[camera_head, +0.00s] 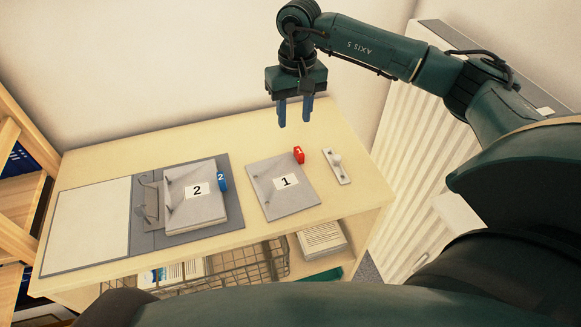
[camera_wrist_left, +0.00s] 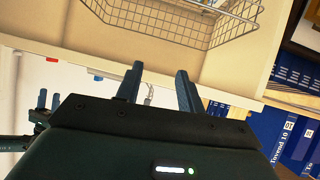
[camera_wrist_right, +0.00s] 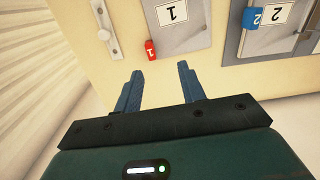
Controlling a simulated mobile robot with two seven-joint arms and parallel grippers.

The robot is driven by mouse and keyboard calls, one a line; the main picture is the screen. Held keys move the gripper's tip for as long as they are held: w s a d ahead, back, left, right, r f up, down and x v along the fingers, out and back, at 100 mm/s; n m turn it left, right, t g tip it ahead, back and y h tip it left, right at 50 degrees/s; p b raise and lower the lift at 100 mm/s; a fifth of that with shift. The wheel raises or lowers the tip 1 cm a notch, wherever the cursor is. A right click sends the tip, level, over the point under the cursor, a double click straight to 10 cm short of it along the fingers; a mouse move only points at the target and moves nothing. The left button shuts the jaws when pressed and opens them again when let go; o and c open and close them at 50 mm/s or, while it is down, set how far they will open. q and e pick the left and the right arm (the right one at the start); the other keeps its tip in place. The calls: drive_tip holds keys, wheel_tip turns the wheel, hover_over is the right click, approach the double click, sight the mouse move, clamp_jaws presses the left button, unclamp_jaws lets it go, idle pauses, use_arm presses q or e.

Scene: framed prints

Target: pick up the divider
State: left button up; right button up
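A grey divider labelled 1 (camera_head: 266,193) with a red tab (camera_head: 299,154) lies flat on the tabletop. A grey divider labelled 2 (camera_head: 193,213) with a blue tab (camera_head: 222,177) lies on the open binder (camera_head: 87,228) to its left. Both dividers show partly in the right wrist view, number 1 (camera_wrist_right: 193,37) and number 2 (camera_wrist_right: 285,41). My right gripper (camera_head: 294,122) is open and empty, above the table's back edge. Its fingers (camera_wrist_right: 160,70) point toward the red tab. My left gripper (camera_wrist_left: 160,68) is open and empty near the table's shelf side; it is not in the head view.
A small metal fitting (camera_head: 338,168) lies right of divider 1. A wire basket (camera_head: 240,265) and a paper stack (camera_head: 322,239) are under the tabletop. A white radiator (camera_head: 411,140) stands at the right, a wooden shelf (camera_head: 14,214) at the left. The table's right front corner is bare.

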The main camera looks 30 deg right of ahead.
drive_tip(key=d, duration=0.1)
hover_over(299, 151)
drive_tip(key=f, duration=0.7)
drive_tip(key=shift+s+a+f+p, duration=0.1)
drive_tip(key=shift+a+f+p, duration=0.15)
drive_tip(key=shift+p, duration=0.15)
drive_tip(key=shift+d+f+p, duration=0.15)
drive_tip(key=shift+f+p, duration=0.15)
drive_tip(key=shift+f, duration=1)
drive_tip(key=shift+d+f+p, duration=0.15)
drive_tip(key=shift+f+p, duration=0.1)
drive_tip(key=shift+f, duration=1.05)
clamp_jaws()
